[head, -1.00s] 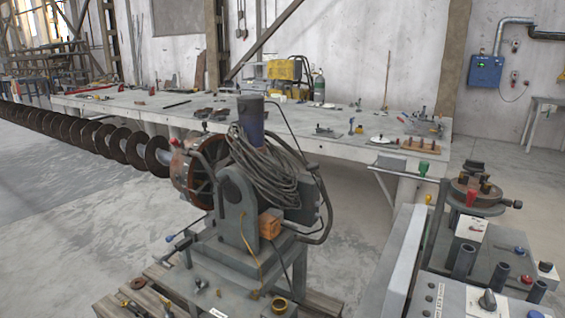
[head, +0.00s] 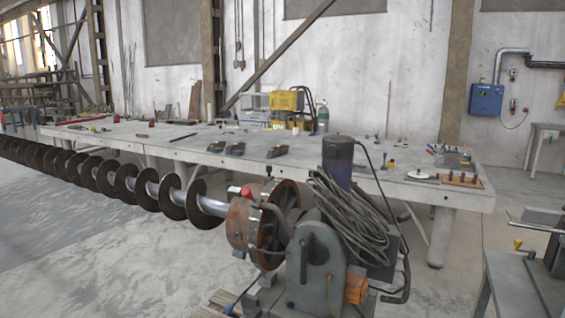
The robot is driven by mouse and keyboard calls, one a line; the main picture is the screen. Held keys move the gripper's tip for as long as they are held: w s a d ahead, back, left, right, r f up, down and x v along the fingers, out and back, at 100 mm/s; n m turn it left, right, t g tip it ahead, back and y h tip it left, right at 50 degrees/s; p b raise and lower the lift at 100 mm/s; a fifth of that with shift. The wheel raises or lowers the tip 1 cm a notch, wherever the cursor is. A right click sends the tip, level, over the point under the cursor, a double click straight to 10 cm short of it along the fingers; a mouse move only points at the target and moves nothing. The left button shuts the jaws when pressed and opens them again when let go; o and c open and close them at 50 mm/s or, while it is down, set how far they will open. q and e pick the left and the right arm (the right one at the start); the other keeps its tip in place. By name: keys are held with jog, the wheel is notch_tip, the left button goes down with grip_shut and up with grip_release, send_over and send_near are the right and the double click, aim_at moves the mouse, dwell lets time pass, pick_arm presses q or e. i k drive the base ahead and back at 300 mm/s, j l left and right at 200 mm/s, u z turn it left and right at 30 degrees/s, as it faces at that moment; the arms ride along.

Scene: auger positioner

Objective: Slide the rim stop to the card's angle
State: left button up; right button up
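The auger positioner (head: 313,262) stands at the lower centre, with its round rusty faceplate (head: 268,232) facing left. A small red part (head: 246,192) sits at the top of the faceplate's rim; I cannot tell if it is the rim stop. The long auger (head: 150,190) runs from the faceplate to the left edge. No card with an angle can be made out. Neither of my grippers is in view.
A long grey workbench (head: 340,168) with tools and a yellow machine (head: 287,101) stands behind the positioner. A grey stand with a yellow knob (head: 517,244) is at the right edge. Concrete floor (head: 130,265) is open at the lower left.

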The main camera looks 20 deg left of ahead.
aim_at(268, 178)
jog(key=i+j+z, duration=0.1)
jog(key=j, duration=0.4)
jog(key=i+j+z, duration=0.1)
jog(key=j, duration=0.4)
jog(key=i+j+z, duration=0.1)
jog(key=j, duration=0.45)
